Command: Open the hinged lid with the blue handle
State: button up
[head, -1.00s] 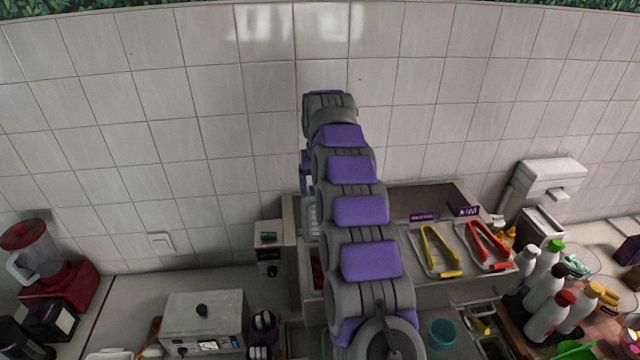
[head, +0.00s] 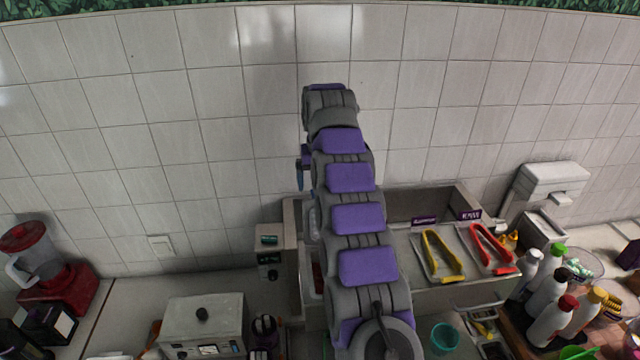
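My arm reaches up the middle of the head view and covers much of the topping station (head: 440,285). My gripper is mostly hidden behind the arm's far end; only a purple piece shows at its left edge, and its fingers cannot be made out. A small blue piece (head: 299,181) shows just below that purple piece, above the station's left end; it may be the lid's blue handle. A clear, pale panel (head: 313,220) shows beside the arm at the station's left end; it may be part of the lid. Whether my gripper touches either is hidden.
Yellow tongs (head: 441,255) and red tongs (head: 491,248) lie on the station's right part. Several bottles (head: 550,295) crowd the right side. A grey box (head: 271,240) stands close left of the station. A tiled wall (head: 200,110) rises behind.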

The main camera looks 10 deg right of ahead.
jog(key=shift+w+a+r, duration=0.1)
jog(key=shift+r, duration=0.25)
jog(key=shift+s+b, duration=1.2)
jog(key=shift+b, duration=0.2)
jog(key=s+d+r+b, duration=0.1)
jog(key=s+b, duration=0.3)
jog(key=s, duration=0.9)
jog(key=shift+s+r, duration=0.25)
jog(key=shift+s, duration=0.15)
